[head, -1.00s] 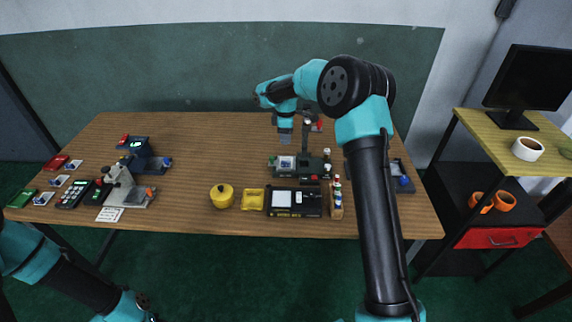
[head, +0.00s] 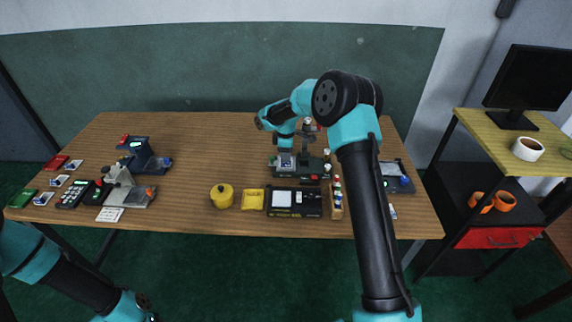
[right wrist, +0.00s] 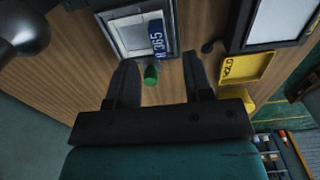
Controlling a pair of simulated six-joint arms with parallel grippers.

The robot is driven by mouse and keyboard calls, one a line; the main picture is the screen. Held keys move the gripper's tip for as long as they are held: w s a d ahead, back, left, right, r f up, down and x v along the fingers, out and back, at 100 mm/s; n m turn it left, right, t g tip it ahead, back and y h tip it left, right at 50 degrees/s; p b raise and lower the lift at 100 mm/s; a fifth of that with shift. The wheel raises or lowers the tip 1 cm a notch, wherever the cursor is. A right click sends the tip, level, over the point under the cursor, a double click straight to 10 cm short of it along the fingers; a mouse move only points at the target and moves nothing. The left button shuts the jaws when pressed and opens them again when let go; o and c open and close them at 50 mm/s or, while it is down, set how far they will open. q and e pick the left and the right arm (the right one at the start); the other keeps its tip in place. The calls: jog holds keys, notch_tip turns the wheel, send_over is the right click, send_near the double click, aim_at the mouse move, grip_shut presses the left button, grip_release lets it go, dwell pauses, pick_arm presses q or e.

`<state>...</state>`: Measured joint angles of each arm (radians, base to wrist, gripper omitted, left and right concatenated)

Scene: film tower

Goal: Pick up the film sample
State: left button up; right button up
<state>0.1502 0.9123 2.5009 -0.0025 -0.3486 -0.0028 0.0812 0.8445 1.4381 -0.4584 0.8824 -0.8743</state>
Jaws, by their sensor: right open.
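A small stage unit (head: 318,166) stands on the table right of centre, with a pale square piece in a grey frame (head: 284,170), which looks like the film sample, on its left part. My right gripper (head: 286,158) is low over that part and hides some of it. In the right wrist view a pale panel in a grey frame (right wrist: 130,36) lies just beyond the fingertips, with a blue label marked 365 beside it. The right fingers (right wrist: 160,80) are apart with nothing between them that I can see held. Only links of my left arm show.
A yellow tray (head: 253,199), a yellow round pot (head: 222,196) and a black meter (head: 294,202) stand in front of the stage unit. A rack of small bottles (head: 337,196) is to their right. A microscope-like device (head: 127,187) stands at left. The table's middle is clear.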

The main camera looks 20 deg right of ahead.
jog(key=shift+f, duration=2.35)
jog(key=shift+c, duration=0.5)
grip_shut()
